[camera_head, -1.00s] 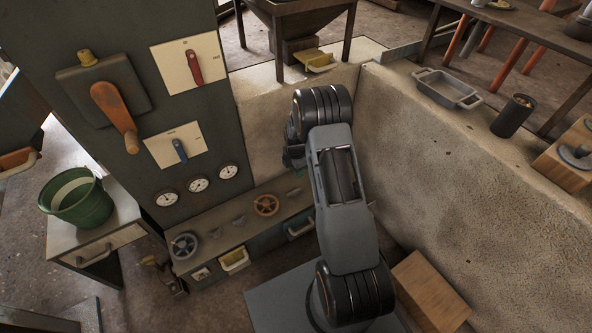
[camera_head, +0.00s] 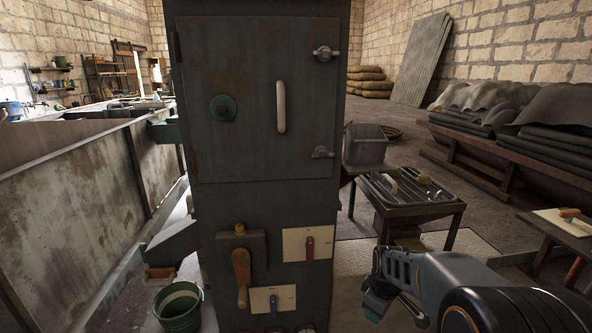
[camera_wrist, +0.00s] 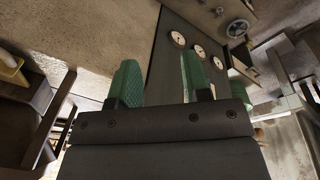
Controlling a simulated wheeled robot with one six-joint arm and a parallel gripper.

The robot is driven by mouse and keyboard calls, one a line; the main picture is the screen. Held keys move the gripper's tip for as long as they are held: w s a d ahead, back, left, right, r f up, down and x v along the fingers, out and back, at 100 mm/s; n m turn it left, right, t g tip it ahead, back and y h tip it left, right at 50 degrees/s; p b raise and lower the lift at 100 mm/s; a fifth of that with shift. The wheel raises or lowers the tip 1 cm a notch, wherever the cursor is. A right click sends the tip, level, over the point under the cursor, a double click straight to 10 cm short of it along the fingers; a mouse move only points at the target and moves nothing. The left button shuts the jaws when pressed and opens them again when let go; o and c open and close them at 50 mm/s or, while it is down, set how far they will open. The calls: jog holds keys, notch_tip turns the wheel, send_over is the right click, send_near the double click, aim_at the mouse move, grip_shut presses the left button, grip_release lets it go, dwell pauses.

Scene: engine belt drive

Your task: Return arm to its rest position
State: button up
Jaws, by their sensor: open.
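My arm (camera_head: 440,280) reaches in from the lower right of the head view, bent in front of the dark cabinet. My gripper (camera_head: 374,312) hangs below its end, small and partly hidden there. In the wrist view my gripper (camera_wrist: 160,82) shows two green fingers spread apart, with nothing held between them. Beyond the fingers is the dark panel with round gauges (camera_wrist: 197,50) and a handwheel (camera_wrist: 238,28), tilted in this view. The fingers look apart from the panel.
A green bucket (camera_head: 178,306) stands at lower left. A low table (camera_head: 410,212) with a metal lid stands to the right.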

jog(key=s+a+r+m+t+p, duration=0.1)
jog(key=s+r+m+p, duration=0.3)
jog(key=r, duration=0.7)
jog(key=s+a+r+m+p, duration=0.3)
jog(key=s+r+m+p, duration=0.2)
jog(key=s+r+p, duration=0.3)
jog(key=s+r, duration=0.3)
jog(key=shift+a+r+m+t, duration=0.2)
jog(key=shift+r+m+t, duration=0.1)
jog(key=shift+t, duration=0.1)
